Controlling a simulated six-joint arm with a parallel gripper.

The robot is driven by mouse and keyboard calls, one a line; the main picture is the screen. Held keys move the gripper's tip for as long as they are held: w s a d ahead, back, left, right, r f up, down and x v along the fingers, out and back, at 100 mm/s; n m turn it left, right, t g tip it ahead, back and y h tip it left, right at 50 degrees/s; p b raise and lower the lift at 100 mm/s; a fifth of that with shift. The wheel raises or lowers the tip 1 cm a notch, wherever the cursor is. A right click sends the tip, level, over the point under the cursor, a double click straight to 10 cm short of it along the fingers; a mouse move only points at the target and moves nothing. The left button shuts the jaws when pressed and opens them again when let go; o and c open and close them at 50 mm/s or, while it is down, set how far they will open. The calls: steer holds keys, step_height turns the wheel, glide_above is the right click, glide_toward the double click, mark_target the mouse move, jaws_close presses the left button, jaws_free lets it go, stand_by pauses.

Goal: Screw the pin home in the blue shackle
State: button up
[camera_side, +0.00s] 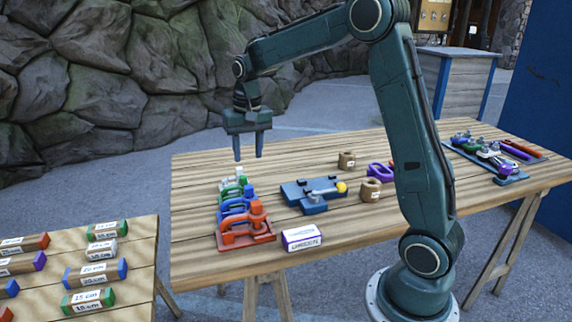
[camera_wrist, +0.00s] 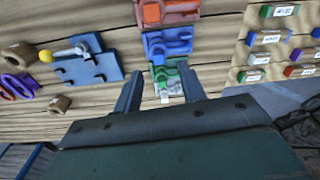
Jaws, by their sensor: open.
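The blue shackle (camera_side: 236,205) appears to be the blue piece in a row of coloured pieces on the table, between a green and a red one. It also shows in the wrist view (camera_wrist: 168,43), beyond my fingertips. A blue knob stands up at its right end in the side view; I cannot tell whether this is its pin or how far any pin is in. My gripper (camera_side: 248,155) points down above the far end of the row, open and empty, clear of the blue piece. In the wrist view its fingers (camera_wrist: 158,80) flank the green and white pieces.
A blue fixture (camera_side: 300,190) with a yellow ball, a labelled box (camera_side: 301,238) and wooden spools (camera_side: 370,190) lie to the right. A rack (camera_side: 490,158) stands farther right.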

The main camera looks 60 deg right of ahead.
steer(key=shift+m+g, duration=0.4)
steer(key=shift+m, duration=0.2)
steer(key=w+d+f, duration=0.2)
steer(key=f, duration=0.1)
steer(key=d+f, duration=0.1)
steer(key=shift+w+d+f, duration=0.1)
steer(key=shift+w+f, duration=0.1)
steer(key=shift+w, duration=0.2)
steer(key=shift+f, duration=0.15)
steer(key=shift+f, duration=1.75)
steer(key=shift+n, duration=0.3)
